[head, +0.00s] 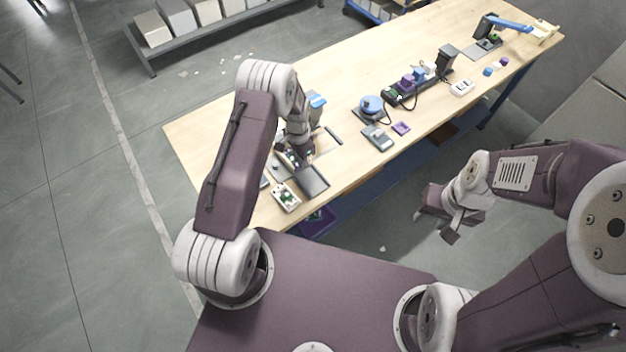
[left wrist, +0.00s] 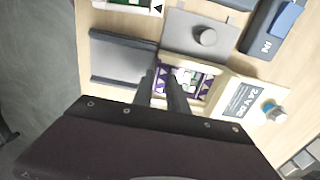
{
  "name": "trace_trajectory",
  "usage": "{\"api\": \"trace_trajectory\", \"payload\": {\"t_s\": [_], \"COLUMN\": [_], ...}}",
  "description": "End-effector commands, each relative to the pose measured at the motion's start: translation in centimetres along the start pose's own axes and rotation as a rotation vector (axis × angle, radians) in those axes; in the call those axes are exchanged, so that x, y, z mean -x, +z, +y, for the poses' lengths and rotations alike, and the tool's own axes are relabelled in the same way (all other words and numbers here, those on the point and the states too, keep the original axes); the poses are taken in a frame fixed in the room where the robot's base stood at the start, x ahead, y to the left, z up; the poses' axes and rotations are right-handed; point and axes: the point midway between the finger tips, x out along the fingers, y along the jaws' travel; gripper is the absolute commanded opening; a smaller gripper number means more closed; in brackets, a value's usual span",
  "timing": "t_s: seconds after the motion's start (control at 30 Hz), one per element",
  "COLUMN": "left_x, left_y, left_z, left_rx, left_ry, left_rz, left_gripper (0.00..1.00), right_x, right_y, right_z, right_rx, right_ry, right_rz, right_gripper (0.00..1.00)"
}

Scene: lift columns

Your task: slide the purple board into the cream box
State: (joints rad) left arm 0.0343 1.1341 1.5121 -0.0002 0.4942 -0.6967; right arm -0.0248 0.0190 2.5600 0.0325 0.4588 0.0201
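The purple board (left wrist: 188,76), with white and green parts on it, shows in the left wrist view within the frame of the cream box (left wrist: 229,92). The box bears a "24V DC" label and a round knob. My left gripper (left wrist: 161,76) has its two dark fingers close together at the board's left end, and they seem shut on it; the fingers hide part of the board. In the head view my left gripper (head: 303,156) is low over the table's near left end, and the board is hard to make out. My right gripper (head: 436,225) is open and empty, off the table.
A grey tray (left wrist: 125,58) and a grey plate with a round knob (left wrist: 199,33) lie close by. Along the wooden table (head: 222,145) are a blue round device (head: 372,104), a small purple tray (head: 401,128) and a black rail of modules.

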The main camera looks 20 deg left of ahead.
Motion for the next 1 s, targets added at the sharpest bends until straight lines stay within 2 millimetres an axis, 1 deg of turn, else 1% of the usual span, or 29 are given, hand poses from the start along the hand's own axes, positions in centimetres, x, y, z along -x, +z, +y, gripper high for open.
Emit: {"api": "trace_trajectory", "payload": {"t_s": [0.03,0.07,0.33,0.43,1.0], "left_x": [0.0,0.0,0.0,0.3,5.2], "left_y": [0.0,0.0,0.0,0.0,0.0], "left_z": [0.1,0.1,0.1,0.1,0.1], "left_rx": [0.000,0.000,0.000,0.000,0.000], "left_ry": [0.001,0.001,0.001,0.001,0.001], "left_rz": [-0.001,-0.001,-0.001,-0.001,-0.001], "left_gripper": [0.34,0.37,0.37,0.37,0.37], "right_x": [0.0,0.0,0.0,0.3,3.6], "right_y": [0.0,0.0,0.0,0.0,-0.4], "right_z": [0.0,0.0,0.0,0.0,-0.1], "right_rx": [0.000,0.000,0.000,0.000,0.000], "right_ry": [0.000,0.000,0.000,0.000,0.000], "right_rz": [0.000,0.000,0.000,0.000,0.000], "right_gripper": [0.39,0.39,0.39,0.39,0.39]}}
